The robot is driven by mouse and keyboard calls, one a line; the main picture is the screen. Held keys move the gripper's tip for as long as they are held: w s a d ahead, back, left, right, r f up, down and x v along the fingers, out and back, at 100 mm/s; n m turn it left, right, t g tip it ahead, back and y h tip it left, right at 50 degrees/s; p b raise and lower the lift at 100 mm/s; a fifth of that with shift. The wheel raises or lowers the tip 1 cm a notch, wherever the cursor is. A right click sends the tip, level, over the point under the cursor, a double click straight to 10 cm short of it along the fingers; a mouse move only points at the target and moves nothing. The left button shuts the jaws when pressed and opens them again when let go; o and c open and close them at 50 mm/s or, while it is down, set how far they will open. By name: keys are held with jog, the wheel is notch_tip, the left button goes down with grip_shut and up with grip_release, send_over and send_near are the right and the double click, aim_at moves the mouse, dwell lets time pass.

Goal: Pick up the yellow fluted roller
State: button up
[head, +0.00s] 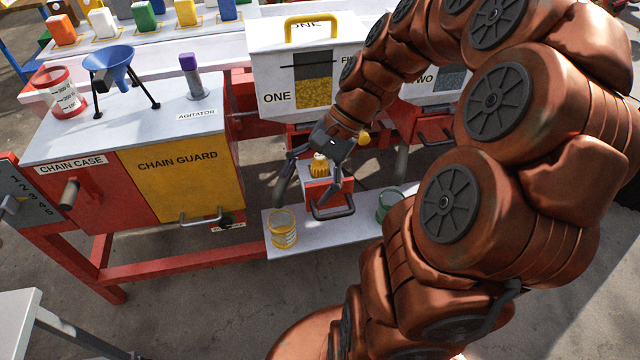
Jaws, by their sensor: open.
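The small yellow fluted roller (319,168) shows just below my gripper's palm, at a small red housing with a dark handle (333,210) under hopper ONE. My gripper (303,200) is open and points down, with one finger to the left of the roller and one to its right. The roller is between the fingers in the picture; I cannot tell whether they touch it. My palm is close above it, and how the roller is seated is unclear.
Hopper ONE (270,85) stands behind my gripper; hopper TWO (443,82) is partly hidden by my arm. A yellow-tinted cup (282,236) and a green cup (388,203) stand on the low shelf (330,237). The chain guard (180,176) is to the left.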

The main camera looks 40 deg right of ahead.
jog(key=w+d+f+m+t+y+b, duration=0.2)
jog(key=w+d+f+m+t+b, duration=0.15)
jog(key=d+f+m+b, duration=0.45)
jog(key=m+t+y+b, duration=0.4)
jog(key=m+t+b, duration=0.3)
jog(key=t+b, duration=0.2)
send_near(320, 162)
jog(key=shift+w+a, duration=0.7)
jog(key=shift+w, duration=0.5)
jog(key=shift+w+a+f+b, duration=0.2)
jog(key=shift+w+a+b, duration=0.1)
jog(key=shift+w+a, duration=0.15)
jog(key=shift+w+a+f+b, duration=0.2)
jog(key=shift+w+a+b, duration=0.05)
jog(key=shift+w+a, duration=0.15)
jog(key=shift+w+d+f+b+x, duration=0.1)
jog(key=shift+b+x, duration=0.35)
jog(key=shift+x, duration=0.4)
jog(key=shift+w+d+f+b+x, duration=0.1)
jog(key=shift+b+x, duration=0.4)
jog(key=shift+x, duration=0.35)
jog(key=shift+w+d+f+b+x, duration=0.1)
jog(key=shift+b+x, duration=0.35)
jog(key=shift+x, duration=0.45)
jog(key=c, duration=1.4)
jog(key=shift+o, duration=0.2)
